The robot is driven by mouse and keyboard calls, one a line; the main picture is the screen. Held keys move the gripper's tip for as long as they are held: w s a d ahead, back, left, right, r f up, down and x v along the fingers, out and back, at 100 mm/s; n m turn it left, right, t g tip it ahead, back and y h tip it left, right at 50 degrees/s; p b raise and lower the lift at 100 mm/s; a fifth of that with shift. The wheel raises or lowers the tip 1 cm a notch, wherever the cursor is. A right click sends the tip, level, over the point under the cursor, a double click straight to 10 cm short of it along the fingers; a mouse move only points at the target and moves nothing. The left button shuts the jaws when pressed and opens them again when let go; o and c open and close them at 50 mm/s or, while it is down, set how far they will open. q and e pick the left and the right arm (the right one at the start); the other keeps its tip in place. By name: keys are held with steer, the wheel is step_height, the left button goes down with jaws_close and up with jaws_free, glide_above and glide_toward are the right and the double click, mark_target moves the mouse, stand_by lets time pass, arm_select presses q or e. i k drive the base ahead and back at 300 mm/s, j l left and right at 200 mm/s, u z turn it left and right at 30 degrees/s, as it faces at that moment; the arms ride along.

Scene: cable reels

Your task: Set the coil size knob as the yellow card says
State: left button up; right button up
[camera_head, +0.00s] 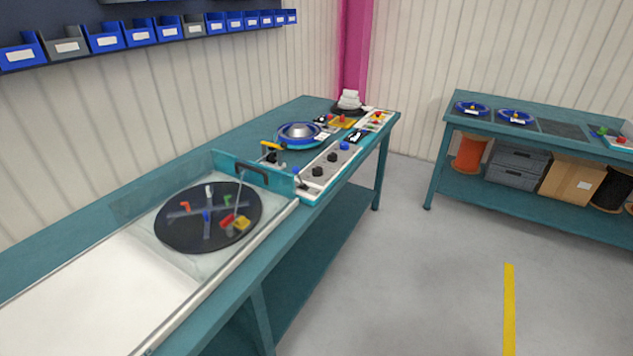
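A pale control panel (324,172) lies along the front edge of the long teal bench. It carries several dark knobs, among them one near its middle (318,171), and a blue knob (345,146) at its far end. I cannot read any scale or tell which knob sets the coil size. A small yellow flat piece (342,122) lies farther back on the bench; I cannot tell whether it is the yellow card, and no writing is legible. Neither of my grippers is in view.
A dark disc (180,232) with coloured pegs sits behind a clear guard at the near end of the long bench (262,255). A blue reel (299,133) sits behind the panel. A second bench (540,135) stands right. The floor between is clear.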

mark_target(318, 170)
steer(key=i+l+u, duration=0.1)
steer(key=i+l, duration=0.45)
steer(key=i, duration=0.25)
steer(key=i+l+u, duration=0.15)
steer(key=i+l, duration=0.5)
steer(key=i, duration=0.15)
